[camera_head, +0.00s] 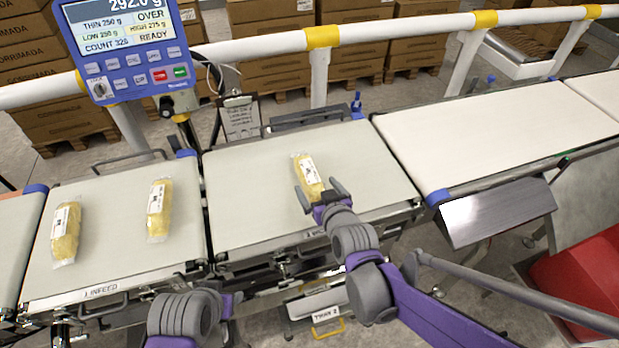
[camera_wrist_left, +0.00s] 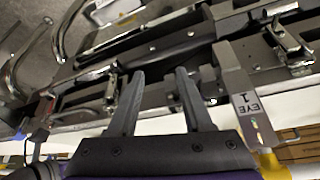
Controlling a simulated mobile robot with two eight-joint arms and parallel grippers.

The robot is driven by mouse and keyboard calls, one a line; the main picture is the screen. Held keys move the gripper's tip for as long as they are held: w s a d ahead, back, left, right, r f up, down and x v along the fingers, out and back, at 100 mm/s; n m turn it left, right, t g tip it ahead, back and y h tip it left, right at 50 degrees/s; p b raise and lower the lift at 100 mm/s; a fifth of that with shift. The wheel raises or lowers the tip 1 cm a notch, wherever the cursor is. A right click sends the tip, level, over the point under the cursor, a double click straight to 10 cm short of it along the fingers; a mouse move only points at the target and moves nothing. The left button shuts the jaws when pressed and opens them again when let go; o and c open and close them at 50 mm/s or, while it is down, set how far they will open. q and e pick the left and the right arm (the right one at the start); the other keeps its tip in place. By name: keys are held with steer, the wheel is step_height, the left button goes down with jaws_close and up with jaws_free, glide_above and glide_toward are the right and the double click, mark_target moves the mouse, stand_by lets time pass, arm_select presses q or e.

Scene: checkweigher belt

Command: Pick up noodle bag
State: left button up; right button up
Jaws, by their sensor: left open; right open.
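A yellow noodle bag (camera_head: 309,174) with a white label lies on the middle weighing belt. My right gripper (camera_head: 320,190) is open at the near end of this bag, with its fingers low around that end; I cannot tell whether they touch it. Two more noodle bags lie on the infeed belt, one at its right (camera_head: 159,209) and one at its left (camera_head: 66,232). My left gripper is low in front of the belts, its fingers hidden in the head view. In the left wrist view the left gripper (camera_wrist_left: 160,88) is open and empty, facing the conveyor's metal framework.
A blue display unit (camera_head: 124,45) reads 292.0 g and OVER. A white outfeed belt (camera_head: 490,135) to the right is empty. A white and yellow rail (camera_head: 400,33) runs behind, with stacked cartons (camera_head: 262,80) beyond. A red bin (camera_head: 585,275) stands at the lower right.

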mark_target(311, 179)
steer(key=x, duration=0.4)
steer(key=shift+w+a, duration=0.25)
steer(key=shift+w, duration=0.15)
jaws_close()
